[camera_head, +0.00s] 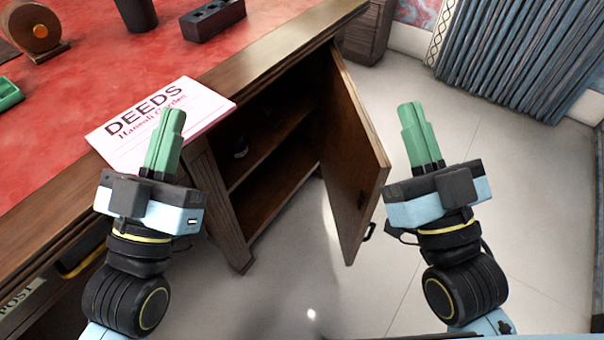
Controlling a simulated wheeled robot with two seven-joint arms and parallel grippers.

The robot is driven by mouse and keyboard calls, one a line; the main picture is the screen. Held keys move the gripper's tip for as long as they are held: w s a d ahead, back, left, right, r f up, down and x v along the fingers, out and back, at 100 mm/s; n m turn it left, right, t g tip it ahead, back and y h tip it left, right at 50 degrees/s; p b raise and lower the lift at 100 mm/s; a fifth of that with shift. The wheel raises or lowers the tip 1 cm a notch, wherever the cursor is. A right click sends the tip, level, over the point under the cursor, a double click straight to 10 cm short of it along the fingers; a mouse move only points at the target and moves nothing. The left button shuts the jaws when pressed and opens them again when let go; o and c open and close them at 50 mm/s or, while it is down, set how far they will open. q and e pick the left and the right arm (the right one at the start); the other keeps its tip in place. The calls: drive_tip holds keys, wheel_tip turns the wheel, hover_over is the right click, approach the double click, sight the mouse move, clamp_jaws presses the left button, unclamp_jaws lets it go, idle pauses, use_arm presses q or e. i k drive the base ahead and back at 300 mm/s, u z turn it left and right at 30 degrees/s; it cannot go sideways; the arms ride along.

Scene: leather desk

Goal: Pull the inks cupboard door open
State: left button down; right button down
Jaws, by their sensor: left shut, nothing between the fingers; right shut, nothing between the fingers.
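The cupboard door (350,170) is a brown wooden panel under the right end of the desk. It stands swung well open, with its free edge toward me. My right gripper (411,106) is shut and empty, right of the door and apart from the handle in the picture. My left gripper (177,112) is shut and empty, in front of the deeds paper, left of the cupboard opening.
The desk (90,65) has a red leather top. On it lie a pink and white paper marked DEEDS (200,100), a dark block with holes (213,20) and a green tray (8,93). Pale floor is clear right of the door. Blue curtains (520,50) hang at the back right.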

sight(352, 157)
drive_tip(key=u, duration=0.2)
drive_tip(key=k, duration=1.2)
drive_tip(key=z, duration=1.25)
drive_tip(key=i, duration=0.5)
drive_tip(key=z, duration=0.05)
